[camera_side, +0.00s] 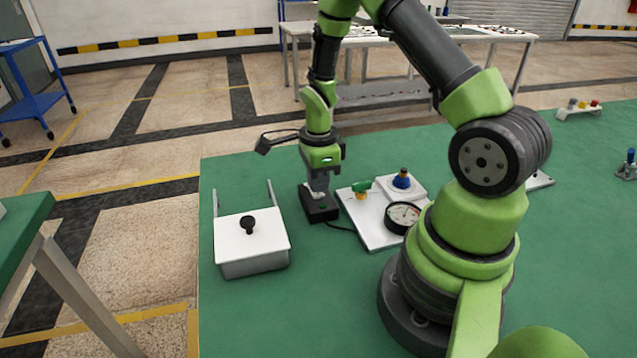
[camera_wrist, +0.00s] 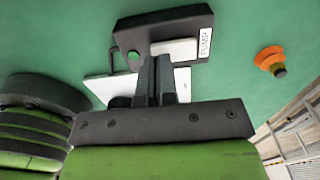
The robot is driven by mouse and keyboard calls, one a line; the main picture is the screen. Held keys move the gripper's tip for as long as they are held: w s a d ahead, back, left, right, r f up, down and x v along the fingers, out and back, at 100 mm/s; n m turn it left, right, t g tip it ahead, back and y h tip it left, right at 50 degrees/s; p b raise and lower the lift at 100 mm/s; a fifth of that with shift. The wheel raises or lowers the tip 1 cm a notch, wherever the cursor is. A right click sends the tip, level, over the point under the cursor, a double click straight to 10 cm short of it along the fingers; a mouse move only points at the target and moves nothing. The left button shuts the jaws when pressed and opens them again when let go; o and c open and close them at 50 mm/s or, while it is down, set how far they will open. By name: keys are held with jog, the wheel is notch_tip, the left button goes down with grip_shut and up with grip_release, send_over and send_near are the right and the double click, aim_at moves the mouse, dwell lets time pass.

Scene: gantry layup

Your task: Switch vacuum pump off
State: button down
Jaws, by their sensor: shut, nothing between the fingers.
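The pump switch box is a black box (camera_side: 321,213) on the green table in the side view, with a cable at its right. In the wrist view the box (camera_wrist: 190,22) carries a "PUMP" label (camera_wrist: 205,43), a pale rocker (camera_wrist: 178,47) and a round green light or button (camera_wrist: 133,55). My gripper (camera_side: 318,193) points down just over the box. In the wrist view its shut, empty fingers (camera_wrist: 157,60) cover part of the rocker's edge. I cannot tell whether they touch it. The rocker's tilt is unclear.
A white plate (camera_side: 366,224) with a green-handled valve (camera_side: 361,186), a gauge (camera_side: 402,217) and a blue knob (camera_side: 402,179) lies right of the box. A white lidded box (camera_side: 252,244) with a black knob stands at left. An orange cup (camera_wrist: 270,57) shows in the wrist view.

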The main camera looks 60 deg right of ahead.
jog(key=shift+f, duration=0.5)
jog(key=shift+f, duration=0.15)
jog(key=shift+w, duration=0.1)
jog(key=shift+w+d+r, duration=0.35)
jog(key=shift+w+d, duration=0.05)
jog(key=shift+d, duration=0.1)
notch_tip(320, 180, up, 14)
jog(key=w+d, duration=0.1)
jog(key=shift+w+d, duration=0.15)
jog(key=shift+w, duration=0.05)
dwell(0.4)
